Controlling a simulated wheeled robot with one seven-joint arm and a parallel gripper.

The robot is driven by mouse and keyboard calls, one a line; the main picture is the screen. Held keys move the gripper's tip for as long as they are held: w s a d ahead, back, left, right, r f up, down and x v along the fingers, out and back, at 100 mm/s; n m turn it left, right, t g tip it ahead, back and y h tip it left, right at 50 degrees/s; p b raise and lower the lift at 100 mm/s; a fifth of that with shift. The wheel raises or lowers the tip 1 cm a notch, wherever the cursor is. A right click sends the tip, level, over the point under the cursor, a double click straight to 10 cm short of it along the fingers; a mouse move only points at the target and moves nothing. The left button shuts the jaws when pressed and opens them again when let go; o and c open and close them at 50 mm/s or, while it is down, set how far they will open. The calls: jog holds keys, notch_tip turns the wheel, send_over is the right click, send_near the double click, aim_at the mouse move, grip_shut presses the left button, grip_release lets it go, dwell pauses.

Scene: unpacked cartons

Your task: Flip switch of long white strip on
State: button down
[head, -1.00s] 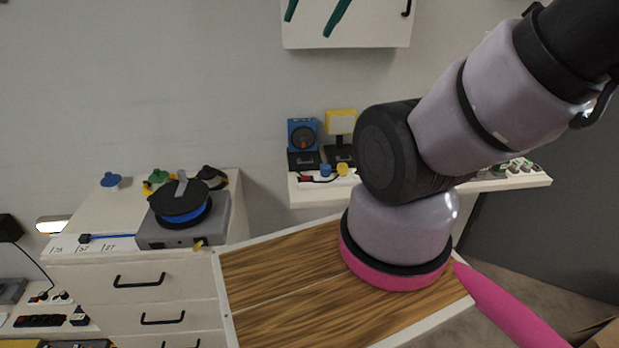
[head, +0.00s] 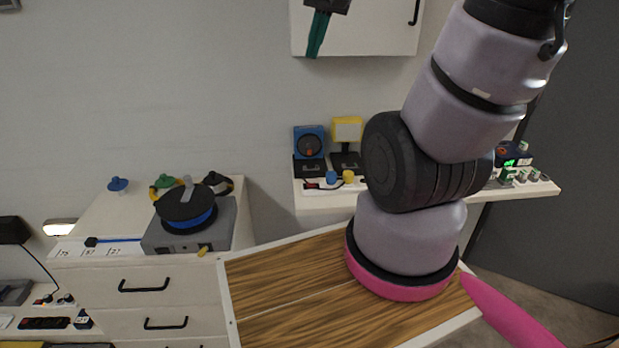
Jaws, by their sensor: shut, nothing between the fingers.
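A white strip (head: 320,188) lies along the wall shelf, with a dark and red switch (head: 311,185) at its left end. A blue plug (head: 331,177) and a yellow plug (head: 348,176) sit on it right of the switch. Its right part is hidden behind my arm, so I cannot tell its full length. The switch is too small to read as on or off. My gripper (head: 316,48) has green fingers, closed together and empty, pointing down at the top of the view. In the picture it is well above the strip, in front of the white wall cabinet.
A blue device (head: 309,142) and a yellow-framed device (head: 347,132) stand behind the strip. Small items (head: 520,175) fill the shelf's right end. A wood-topped surface (head: 280,285) lies below. A cable reel (head: 186,208) stands on the drawer unit at left.

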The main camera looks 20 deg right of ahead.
jog(key=w+d+f+g, duration=0.2)
jog(key=w+d+f, duration=0.1)
jog(key=w+f, duration=0.7)
jog(key=g, duration=0.3)
send_over(308, 184)
jog(key=d, duration=0.2)
notch_tip(308, 184, down, 17)
jog(key=shift+s+f+n, duration=0.3)
jog(key=shift+f+n, duration=0.1)
jog(key=f, duration=0.4)
jog(key=a+f, duration=0.1)
jog(key=f, duration=0.9)
jog(key=shift+w+a, duration=0.2)
jog(key=shift+a, duration=0.15)
jog(key=shift+r, duration=0.1)
